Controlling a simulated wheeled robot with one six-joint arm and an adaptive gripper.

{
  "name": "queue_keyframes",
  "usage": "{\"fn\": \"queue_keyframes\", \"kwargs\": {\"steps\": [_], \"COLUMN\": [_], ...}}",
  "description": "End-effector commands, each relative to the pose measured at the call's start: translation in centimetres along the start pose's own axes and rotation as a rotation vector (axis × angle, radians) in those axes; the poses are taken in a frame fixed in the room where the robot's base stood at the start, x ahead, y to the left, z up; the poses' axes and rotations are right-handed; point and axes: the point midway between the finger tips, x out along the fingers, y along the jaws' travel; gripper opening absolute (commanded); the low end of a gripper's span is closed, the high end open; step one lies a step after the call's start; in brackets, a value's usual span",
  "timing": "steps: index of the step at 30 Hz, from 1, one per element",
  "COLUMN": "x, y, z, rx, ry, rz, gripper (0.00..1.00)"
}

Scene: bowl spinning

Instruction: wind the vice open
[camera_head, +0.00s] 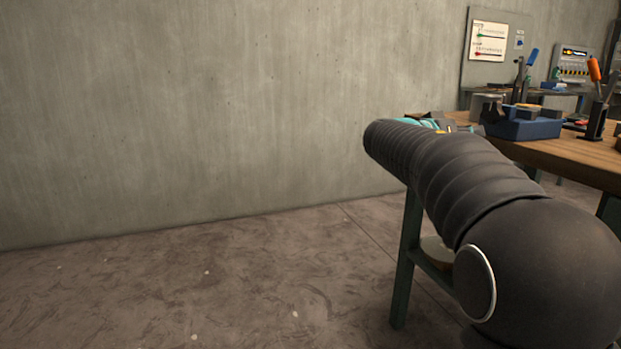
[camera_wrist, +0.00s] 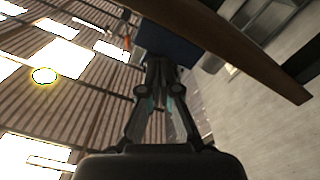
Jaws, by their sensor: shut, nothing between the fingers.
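A blue body with dark grey metal on top, which looks like the vice (camera_head: 523,127), sits on the wooden bench (camera_head: 572,158) at the right of the head view. In the wrist view a blue block (camera_wrist: 166,43), likely part of the vice, lies just beyond the fingertips. My gripper (camera_wrist: 158,66) is shut and empty, its tips overlapping the lower edge of the blue block in the picture. I cannot tell whether they touch it. In the head view my dark arm hides the gripper. The vice's handle cannot be made out clearly.
A screwdriver with an orange handle (camera_head: 594,70) and one with a blue handle (camera_head: 532,57) stand on the right. A board with a chart (camera_head: 489,42) is behind. The bench edge (camera_wrist: 235,42) crosses the wrist view near the gripper. The floor at left is clear.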

Motion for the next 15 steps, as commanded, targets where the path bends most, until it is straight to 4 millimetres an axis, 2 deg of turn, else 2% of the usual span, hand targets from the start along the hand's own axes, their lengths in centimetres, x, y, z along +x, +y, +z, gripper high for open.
{"fn": "queue_keyframes", "kwargs": {"steps": [4,6,15], "x": [1.9,2.7,4.7], "y": [0.2,-0.1,-0.1], "z": [-0.3,0.2,0.0], "rx": [-0.002,0.000,-0.001], "ry": [-0.002,-0.002,0.000], "rz": [0.001,0.001,0.000], "gripper": [0.00,0.00,0.00]}}
